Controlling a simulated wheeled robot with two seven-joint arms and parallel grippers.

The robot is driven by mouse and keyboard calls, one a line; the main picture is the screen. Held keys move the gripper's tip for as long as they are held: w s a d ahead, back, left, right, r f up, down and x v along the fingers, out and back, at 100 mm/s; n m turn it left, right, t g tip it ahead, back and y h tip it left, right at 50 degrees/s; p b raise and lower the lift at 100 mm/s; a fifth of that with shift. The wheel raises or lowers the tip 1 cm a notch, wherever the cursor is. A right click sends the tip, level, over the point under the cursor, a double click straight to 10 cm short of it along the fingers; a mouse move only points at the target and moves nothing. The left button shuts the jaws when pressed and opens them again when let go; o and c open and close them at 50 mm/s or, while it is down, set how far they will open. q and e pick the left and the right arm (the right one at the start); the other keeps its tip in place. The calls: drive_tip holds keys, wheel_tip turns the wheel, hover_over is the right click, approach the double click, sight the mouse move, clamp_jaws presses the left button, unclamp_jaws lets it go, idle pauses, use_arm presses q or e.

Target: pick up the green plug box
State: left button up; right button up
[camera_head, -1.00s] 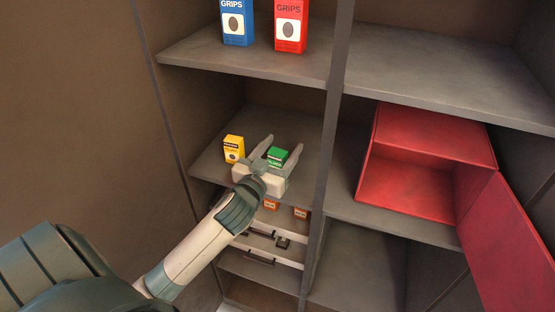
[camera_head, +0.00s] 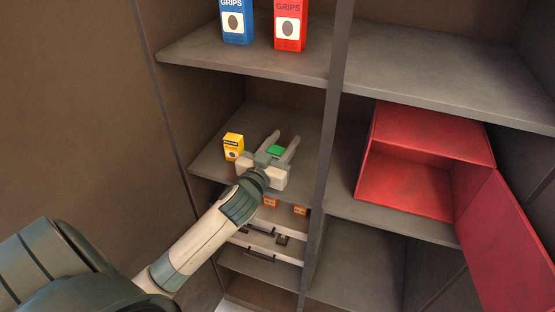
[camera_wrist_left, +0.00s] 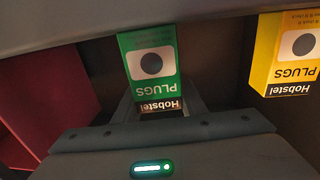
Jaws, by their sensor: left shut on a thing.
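The green plug box (camera_head: 276,151) is on the middle shelf of the left cabinet bay, between the fingers of my left gripper (camera_head: 275,145). In the left wrist view the green plug box (camera_wrist_left: 152,66) shows its label upside down, with "PLUGS" and "Hobstel" readable. My left gripper is shut on it; the gripper body hides its lower part in the head view. I cannot tell whether the box touches the shelf. My right gripper is not in view.
A yellow plug box (camera_head: 233,147) stands just left of my gripper. Blue (camera_head: 236,22) and red (camera_head: 290,25) grips boxes stand on the shelf above. Small orange boxes (camera_head: 270,202) and drawers (camera_head: 262,246) are below. An open red box (camera_head: 410,185) is to the right.

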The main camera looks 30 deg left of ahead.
use_arm(q)
drive_tip(key=shift+r, duration=0.1)
drive_tip(key=shift+r, duration=0.7)
drive_tip(key=w+d+r+b, duration=0.3)
drive_tip(key=d+r, duration=0.6)
drive_tip(key=d, duration=0.2)
drive_tip(key=shift+w+r, duration=0.15)
drive_tip(key=shift+r, duration=0.15)
drive_tip(key=shift+d+f, duration=0.1)
